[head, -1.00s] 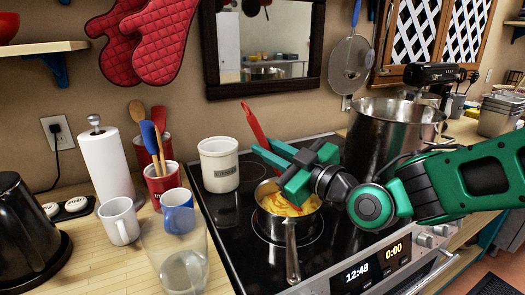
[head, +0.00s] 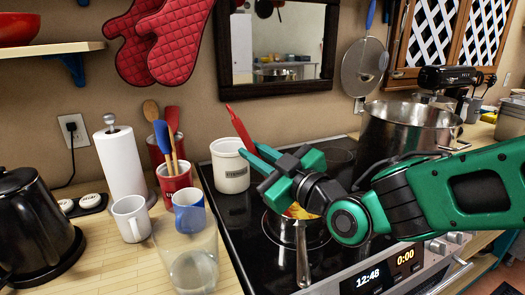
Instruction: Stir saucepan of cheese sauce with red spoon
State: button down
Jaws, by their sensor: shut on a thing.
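The small steel saucepan (head: 304,268) sits on the black hob, its handle toward me. A patch of yellow-orange cheese sauce (head: 299,212) shows inside; my arm covers much of the pan. My green and black gripper (head: 256,160) is above the pan's far left side, shut on the red spoon (head: 239,128). The spoon's upper part sticks up and leans left. Its lower end is hidden behind the gripper, so I cannot tell whether it touches the sauce.
A white canister (head: 230,167) stands close left of the gripper on the hob. A large steel pot (head: 400,135) stands at the back right, behind my arm. Mugs, a clear glass (head: 190,262), utensil pots and a black kettle (head: 32,225) fill the left counter.

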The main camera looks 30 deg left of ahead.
jog(key=shift+w+d, duration=0.9)
jog(key=shift+d, duration=0.2)
jog(key=shift+w+d, duration=0.85)
jog(key=shift+d, duration=0.25)
